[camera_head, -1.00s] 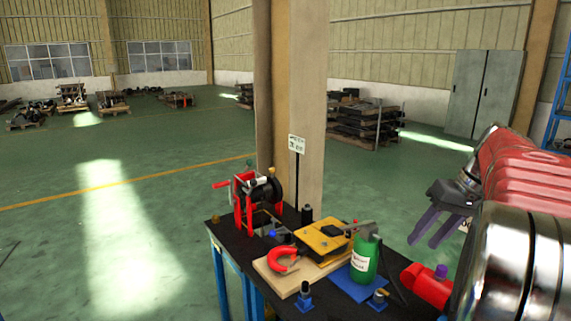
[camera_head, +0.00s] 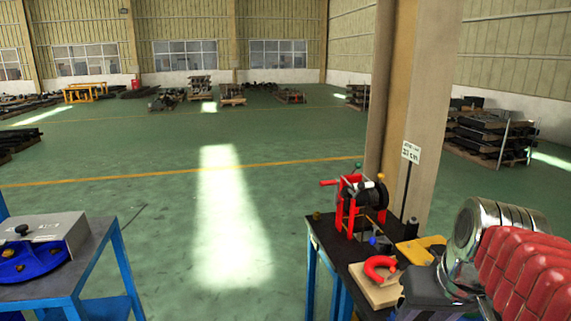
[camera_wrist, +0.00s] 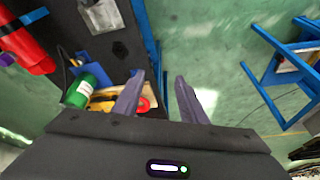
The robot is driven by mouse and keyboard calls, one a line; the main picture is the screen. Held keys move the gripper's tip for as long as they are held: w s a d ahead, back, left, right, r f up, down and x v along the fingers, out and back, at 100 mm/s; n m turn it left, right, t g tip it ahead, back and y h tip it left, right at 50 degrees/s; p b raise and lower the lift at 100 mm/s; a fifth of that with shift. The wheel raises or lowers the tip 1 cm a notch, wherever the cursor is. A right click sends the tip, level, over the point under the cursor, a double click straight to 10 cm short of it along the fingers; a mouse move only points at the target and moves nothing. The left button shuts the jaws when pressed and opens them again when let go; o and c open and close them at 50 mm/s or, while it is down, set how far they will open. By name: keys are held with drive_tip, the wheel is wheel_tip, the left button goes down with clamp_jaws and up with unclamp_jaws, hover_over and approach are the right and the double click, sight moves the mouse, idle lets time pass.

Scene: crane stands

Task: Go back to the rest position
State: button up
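My gripper (camera_wrist: 160,84) shows in the wrist view with its two purple-grey fingers spread apart and nothing between them. In the head view my arm's red and chrome links fill the lower right, and the dark gripper body hangs low at the bottom edge, its fingers out of sight. The gripper is over or beside the left edge of the black-topped bench (camera_head: 335,252). Its left finger overlaps the bench in the wrist view, while green floor shows between the fingers.
A pillar (camera_head: 415,110) stands behind. Another blue-legged bench (camera_head: 92,252) stands at left with a blue-and-grey device. Open floor (camera_head: 225,220) lies between the benches.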

drive_tip(key=s+a+f+n+t, duration=0.1)
drive_tip(key=s+a+f, duration=0.4)
drive_tip(key=a, duration=0.3)
drive_tip(key=shift+s+n, duration=0.3)
drive_tip(key=shift+s, duration=0.2)
drive_tip(key=shift+f, duration=0.1)
drive_tip(key=shift+c, duration=0.9)
